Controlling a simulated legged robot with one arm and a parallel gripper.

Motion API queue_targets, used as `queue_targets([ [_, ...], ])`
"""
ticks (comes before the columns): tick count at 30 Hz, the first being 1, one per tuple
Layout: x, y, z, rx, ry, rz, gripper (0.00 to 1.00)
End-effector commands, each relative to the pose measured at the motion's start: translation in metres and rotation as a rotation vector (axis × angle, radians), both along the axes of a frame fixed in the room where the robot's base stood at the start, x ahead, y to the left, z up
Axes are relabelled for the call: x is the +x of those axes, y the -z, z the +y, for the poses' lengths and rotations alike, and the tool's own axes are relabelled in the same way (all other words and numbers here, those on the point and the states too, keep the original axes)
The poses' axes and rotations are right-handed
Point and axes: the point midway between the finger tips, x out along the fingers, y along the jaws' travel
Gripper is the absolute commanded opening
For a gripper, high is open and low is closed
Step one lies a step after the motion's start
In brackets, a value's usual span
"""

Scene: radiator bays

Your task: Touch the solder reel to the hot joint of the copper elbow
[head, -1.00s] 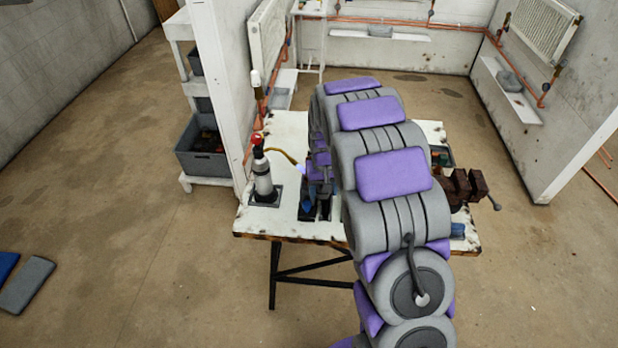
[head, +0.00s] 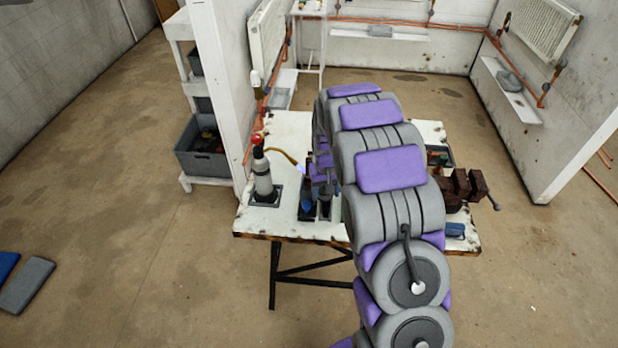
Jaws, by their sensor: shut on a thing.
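My gripper (head: 321,172) shows only in part, left of my arm and above the front middle of the white workbench. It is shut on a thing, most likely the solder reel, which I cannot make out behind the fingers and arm. A grey torch bottle with a red top (head: 263,178) stands upright in a dark base at the bench's left end. Its brass tube (head: 283,153) reaches right, with a small pale blue glow at its tip close to my gripper. I cannot pick out the copper elbow or its joint, nor tell whether anything touches it.
The workbench (head: 288,227) has a dark holder with a blue item (head: 306,205) near its front edge. A brown vice (head: 467,188) stands at the right end. A white wall post (head: 224,95) and shelf with a grey crate (head: 203,163) stand left. The floor at left is mostly clear.

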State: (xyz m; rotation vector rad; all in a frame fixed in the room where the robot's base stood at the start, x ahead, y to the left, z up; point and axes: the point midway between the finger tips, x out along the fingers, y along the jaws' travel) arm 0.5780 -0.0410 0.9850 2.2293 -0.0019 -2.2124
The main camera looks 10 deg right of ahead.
Motion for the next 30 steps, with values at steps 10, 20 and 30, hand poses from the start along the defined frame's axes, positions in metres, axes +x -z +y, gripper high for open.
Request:
queue_targets([
  [10, 0.004, 0.007, -0.004, 0.000, 0.001, -0.001, 0.17],
  [20, 0.007, 0.013, -0.006, 0.000, 0.000, 0.001, 0.17],
  [30, 0.007, 0.014, -0.006, 0.000, 0.000, 0.004, 0.17],
])
